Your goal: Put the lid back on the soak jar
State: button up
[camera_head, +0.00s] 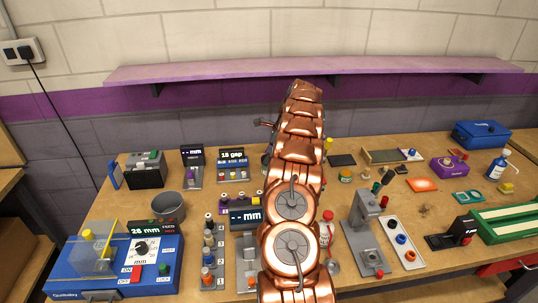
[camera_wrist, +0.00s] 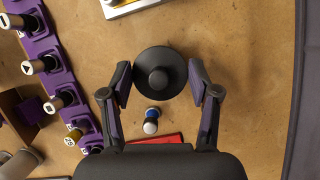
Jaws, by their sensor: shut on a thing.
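My gripper (camera_wrist: 159,76) is shut on a dark round lid (camera_wrist: 160,88) with a black knob in its middle, in the wrist view. A finger lies against each side of the lid. The wrist view does not tell clearly how high the lid is above the bench. In the head view my copper arm stands in front of the middle of the bench and hides the lid. A grey open round pot (camera_head: 168,208) stands on the left part of the bench in the head view. I cannot tell for sure whether it is the soak jar.
A small blue and white bottle-like piece (camera_wrist: 151,122) and a red flat thing (camera_wrist: 155,139) lie near the lid. A purple rack (camera_wrist: 50,70) with several knobs is at left. The wooden bench (camera_wrist: 245,60) is bare right of the gripper. A purple shelf (camera_head: 220,72) runs along the wall.

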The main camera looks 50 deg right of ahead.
jog(key=o, duration=1)
jog(key=shift+o, duration=1.1)
jog(key=shift+r, duration=0.1)
jog(key=shift+r+p, duration=2.1)
jog(key=shift+r, duration=1.35)
jog(key=shift+c, duration=0.3)
